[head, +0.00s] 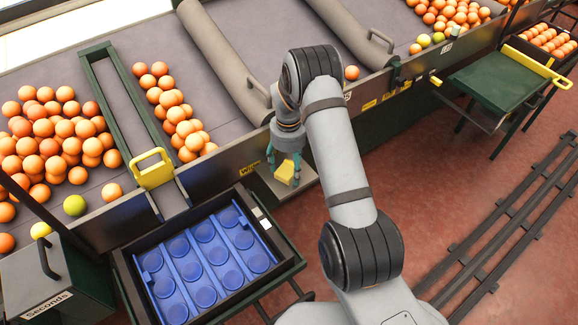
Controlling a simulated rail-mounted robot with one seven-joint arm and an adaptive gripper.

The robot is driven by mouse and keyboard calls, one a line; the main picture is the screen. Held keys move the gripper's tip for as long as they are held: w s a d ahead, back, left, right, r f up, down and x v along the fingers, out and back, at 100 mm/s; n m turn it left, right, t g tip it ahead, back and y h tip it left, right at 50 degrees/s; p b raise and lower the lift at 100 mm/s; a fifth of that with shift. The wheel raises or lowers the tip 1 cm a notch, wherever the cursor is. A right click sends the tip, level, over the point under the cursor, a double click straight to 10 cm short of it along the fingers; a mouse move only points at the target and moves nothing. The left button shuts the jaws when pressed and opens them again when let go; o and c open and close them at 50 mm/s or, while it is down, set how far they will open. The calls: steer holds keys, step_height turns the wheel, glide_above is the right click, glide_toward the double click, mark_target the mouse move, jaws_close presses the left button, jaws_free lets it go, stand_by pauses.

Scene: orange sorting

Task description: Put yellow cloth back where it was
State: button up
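The yellow cloth (284,173) shows as a small folded yellow piece in the head view, at the front of the sorting bench. My gripper (284,167) points down with its green fingers on either side of the cloth and appears shut on it. A small pale ledge (268,188) juts from the bench front just below and beside the cloth, near a yellow label reading "Wipe" (249,168). I cannot tell whether the cloth touches the ledge or hangs just above it.
A blue cupped tray (181,247) in a dark frame stands left of the gripper. Oranges (65,140) lie on the bench behind, by a yellow-handled gate (152,169). A grey "Seconds" box (50,285) is at lower left. Red floor (440,180) is open at right, with rails.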

mark_target(289, 168)
steer(key=shift+o, duration=0.2)
steer(key=shift+r, duration=0.1)
step_height(289, 168, up, 12)
stand_by(0.5)
